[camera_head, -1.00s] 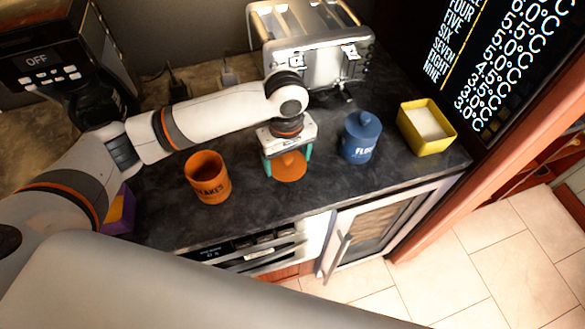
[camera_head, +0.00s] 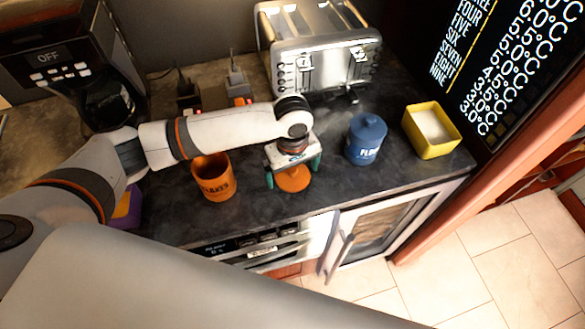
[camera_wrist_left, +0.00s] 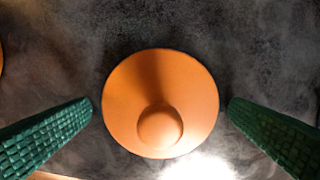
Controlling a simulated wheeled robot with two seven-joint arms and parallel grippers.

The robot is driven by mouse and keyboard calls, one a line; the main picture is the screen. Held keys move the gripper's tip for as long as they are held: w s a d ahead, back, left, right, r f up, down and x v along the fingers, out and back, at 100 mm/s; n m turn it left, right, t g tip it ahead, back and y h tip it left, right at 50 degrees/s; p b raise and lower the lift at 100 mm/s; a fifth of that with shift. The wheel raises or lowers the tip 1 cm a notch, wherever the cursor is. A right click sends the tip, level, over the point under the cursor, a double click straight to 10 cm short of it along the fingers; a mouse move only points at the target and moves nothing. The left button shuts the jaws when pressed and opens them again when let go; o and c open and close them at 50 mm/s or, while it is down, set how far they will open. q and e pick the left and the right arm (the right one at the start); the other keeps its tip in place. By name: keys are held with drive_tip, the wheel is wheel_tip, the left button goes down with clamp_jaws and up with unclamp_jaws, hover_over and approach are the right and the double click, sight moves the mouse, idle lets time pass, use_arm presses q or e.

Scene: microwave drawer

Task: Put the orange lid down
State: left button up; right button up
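The orange lid (camera_head: 293,180) lies on the dark countertop, knob up, below my left gripper (camera_head: 292,174). In the left wrist view the round lid (camera_wrist_left: 160,95) sits between the two green fingers, with a gap of bare counter on each side. My left gripper is open and touches nothing that I can see. The orange canister (camera_head: 214,180) stands without a lid to the left of it. My right gripper is out of view.
A blue lidded canister (camera_head: 366,139) and a yellow square container (camera_head: 432,129) stand to the right. A toaster (camera_head: 318,52) is behind, and a coffee machine (camera_head: 65,60) is at the back left. The counter's front edge is close to the lid.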

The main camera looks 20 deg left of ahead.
sight(293, 170)
use_arm(q)
wheel_tip(293, 170, up, 12)
drive_tip(key=b, duration=0.1)
drive_tip(key=shift+r+b, duration=0.15)
drive_tip(key=shift+b, duration=0.2)
idle(0.6)
